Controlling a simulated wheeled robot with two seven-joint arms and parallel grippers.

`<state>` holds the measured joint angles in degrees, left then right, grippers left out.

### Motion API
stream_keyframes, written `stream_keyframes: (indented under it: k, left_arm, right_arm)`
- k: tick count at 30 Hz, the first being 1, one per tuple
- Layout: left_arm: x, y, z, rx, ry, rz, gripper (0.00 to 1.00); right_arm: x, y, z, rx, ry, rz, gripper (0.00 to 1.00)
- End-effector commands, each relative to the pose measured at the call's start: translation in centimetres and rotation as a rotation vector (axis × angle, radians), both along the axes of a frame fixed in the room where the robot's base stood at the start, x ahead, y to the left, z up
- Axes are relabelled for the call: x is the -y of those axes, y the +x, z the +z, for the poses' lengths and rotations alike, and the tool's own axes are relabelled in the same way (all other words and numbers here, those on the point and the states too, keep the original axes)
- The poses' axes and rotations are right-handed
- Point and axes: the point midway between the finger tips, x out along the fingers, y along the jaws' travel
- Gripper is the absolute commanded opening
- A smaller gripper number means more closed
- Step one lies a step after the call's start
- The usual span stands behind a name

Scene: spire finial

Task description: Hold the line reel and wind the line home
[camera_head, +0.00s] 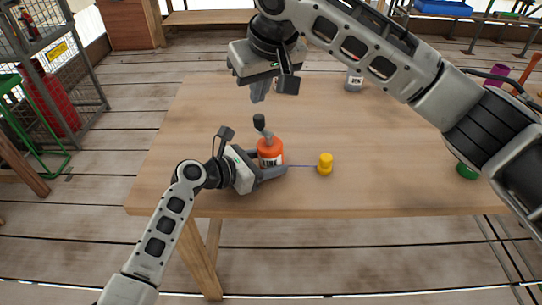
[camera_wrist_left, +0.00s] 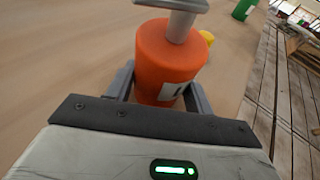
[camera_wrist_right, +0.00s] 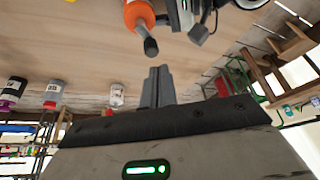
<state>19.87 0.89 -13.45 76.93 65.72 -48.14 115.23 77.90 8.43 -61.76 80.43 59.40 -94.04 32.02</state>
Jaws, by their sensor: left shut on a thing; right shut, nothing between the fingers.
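The orange line reel (camera_head: 270,150) stands upright on the table, with a dark-tipped crank handle (camera_head: 260,122) on top. My left gripper (camera_head: 272,164) is shut on the reel's body. The reel also fills the middle of the left wrist view (camera_wrist_left: 168,62). A thin purple line (camera_head: 302,166) runs from the reel to a yellow piece (camera_head: 325,164) on its right. My right gripper (camera_head: 259,90) is shut and empty, above the table and behind the handle. In the right wrist view its closed fingers (camera_wrist_right: 158,86) point toward the handle knob (camera_wrist_right: 151,47), apart from it.
The wooden table (camera_head: 200,120) is mostly clear around the reel. A labelled grey container (camera_head: 353,80) stands at the back, and a green object (camera_head: 467,170) is at the right, partly behind my right arm. In the right wrist view several bottles (camera_wrist_right: 53,95) stand on the table.

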Motion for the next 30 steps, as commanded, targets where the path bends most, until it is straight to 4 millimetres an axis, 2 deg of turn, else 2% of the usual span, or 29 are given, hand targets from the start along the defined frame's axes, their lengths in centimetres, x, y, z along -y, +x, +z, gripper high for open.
stream_keyframes:
  k: [2, 5, 21, 30]
  left_arm:
    - [0.0, 0.0, 0.1, 0.002, 0.0, 0.001, 0.4]
    - [0.0, 0.0, 0.0, 0.001, 0.0, 0.0, 0.4]
    - [0.0, 0.0, 0.1, 0.001, -0.002, 0.0, 0.4]
    - [0.0, 0.0, 0.1, 0.001, -0.002, 0.0, 0.4]
  right_arm:
    - [0.0, 0.0, 0.9, 0.004, -0.002, -0.004, 0.0]
    - [-0.1, -0.1, 0.9, 0.0, -0.002, -0.004, 0.0]
    - [-0.2, -0.2, -4.8, -0.004, 0.0, -0.005, 0.0]
    - [-0.2, -0.2, -5.6, -0.001, 0.0, -0.003, 0.0]
